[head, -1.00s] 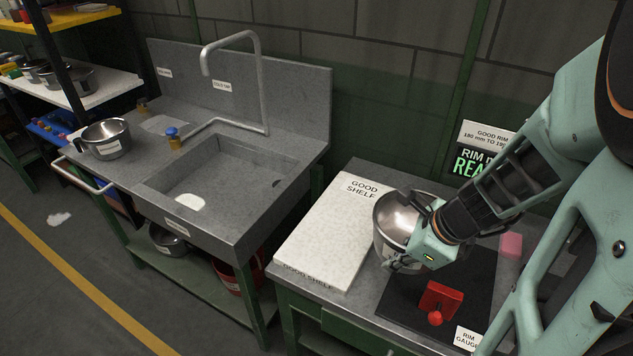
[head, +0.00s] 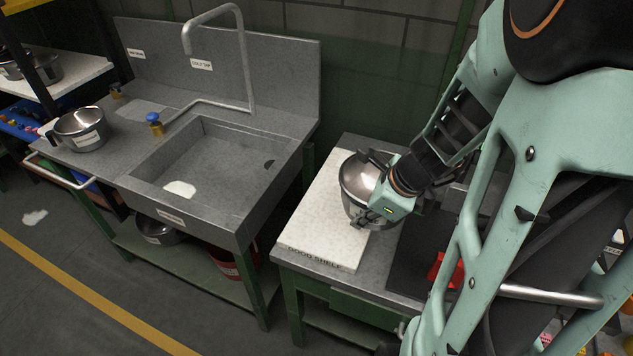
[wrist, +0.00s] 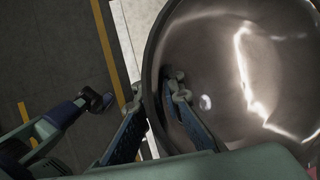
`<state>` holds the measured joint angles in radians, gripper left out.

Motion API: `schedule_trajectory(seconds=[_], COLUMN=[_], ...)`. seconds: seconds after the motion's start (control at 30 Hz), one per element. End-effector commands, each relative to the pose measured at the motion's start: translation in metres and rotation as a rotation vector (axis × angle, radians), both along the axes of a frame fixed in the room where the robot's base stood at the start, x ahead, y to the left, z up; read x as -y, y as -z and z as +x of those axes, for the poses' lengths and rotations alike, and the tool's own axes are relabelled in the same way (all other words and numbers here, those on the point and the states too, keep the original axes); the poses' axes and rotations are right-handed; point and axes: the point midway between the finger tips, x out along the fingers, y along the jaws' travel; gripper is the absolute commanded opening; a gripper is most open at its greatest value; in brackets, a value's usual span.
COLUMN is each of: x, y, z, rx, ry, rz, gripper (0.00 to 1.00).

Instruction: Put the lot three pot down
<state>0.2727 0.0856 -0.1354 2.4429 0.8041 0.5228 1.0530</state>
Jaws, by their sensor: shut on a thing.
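A shiny steel pot (head: 357,186) is in my gripper (head: 371,190), in the head view over the right part of the white board marked GOOD SHELF (head: 313,228). The gripper is shut on the pot's wall. In the wrist view the pot (wrist: 240,70) fills the right side, with one finger of my gripper (wrist: 160,120) inside the rim and one outside. The pot looks close to upright. Whether its base touches the board is hidden. No lot label on this pot is readable.
A grey sink bench (head: 200,183) stands to the left with a labelled pot (head: 81,130) on its left end. The board's left and front parts are clear.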

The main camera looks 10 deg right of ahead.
Motion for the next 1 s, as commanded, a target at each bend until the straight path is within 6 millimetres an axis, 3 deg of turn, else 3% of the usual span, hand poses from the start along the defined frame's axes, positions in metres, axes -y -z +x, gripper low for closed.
schedule_trajectory(seconds=[0.3, 0.5, 0.83, 1.0], x=[-0.037, -0.051, -0.058, -0.06], y=[0.036, 0.072, 0.088, 0.106], z=[0.065, 0.09, 0.105, 0.109], rx=[-0.001, 0.001, 0.002, 0.002], ry=[-0.007, -0.006, -0.003, -0.002], rz=[0.001, 0.001, -0.001, 0.0], gripper=[0.0, 0.0, 0.0, 0.0])
